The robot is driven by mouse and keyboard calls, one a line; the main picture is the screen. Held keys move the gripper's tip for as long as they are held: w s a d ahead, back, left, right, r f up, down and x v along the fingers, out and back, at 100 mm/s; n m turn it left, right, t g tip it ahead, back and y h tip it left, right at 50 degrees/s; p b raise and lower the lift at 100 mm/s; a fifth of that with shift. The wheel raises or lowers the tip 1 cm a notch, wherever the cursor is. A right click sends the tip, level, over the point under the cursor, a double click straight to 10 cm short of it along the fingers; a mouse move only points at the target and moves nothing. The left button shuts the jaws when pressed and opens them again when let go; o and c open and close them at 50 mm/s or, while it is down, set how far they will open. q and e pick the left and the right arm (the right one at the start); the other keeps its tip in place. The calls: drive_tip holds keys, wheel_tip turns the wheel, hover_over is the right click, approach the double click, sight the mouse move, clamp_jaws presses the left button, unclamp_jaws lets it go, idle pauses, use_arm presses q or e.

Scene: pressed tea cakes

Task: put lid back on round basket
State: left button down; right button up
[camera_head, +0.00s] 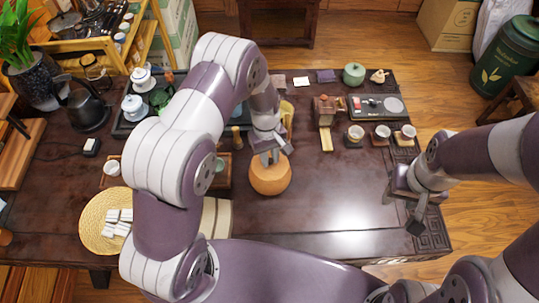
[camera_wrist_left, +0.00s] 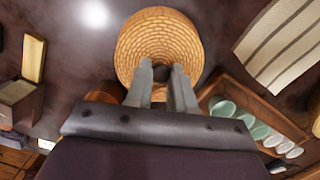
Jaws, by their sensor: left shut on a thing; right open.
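The round woven basket (camera_head: 270,186) stands on the dark table in front of my left arm. Its round woven lid (camera_wrist_left: 143,42) shows from above in the left wrist view, with a dark knob at its middle. My left gripper (camera_head: 269,158) is shut on this knob, which also shows between its fingers (camera_wrist_left: 164,74). The lid appears to be over the basket; I cannot tell whether it is fully seated. My right gripper (camera_head: 416,222) is open and empty above the table's right end, apart from the basket.
A flat woven tray (camera_head: 90,236) with several white pieces lies at the left. A striped cloth (camera_wrist_left: 284,42) lies near the basket. A scale (camera_head: 375,106) and several cups (camera_head: 382,131) stand at the back right. The table right of the basket is clear.

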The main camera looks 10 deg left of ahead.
use_arm(q)
drive_tip(key=shift+f, duration=0.15)
idle(0.8)
drive_tip(key=shift+c, duration=2.1)
unclamp_jaws()
wheel_tip(320, 180, up, 7)
drive_tip(key=p, duration=0.6)
clamp_jaws()
drive_tip(key=shift+f, duration=0.2)
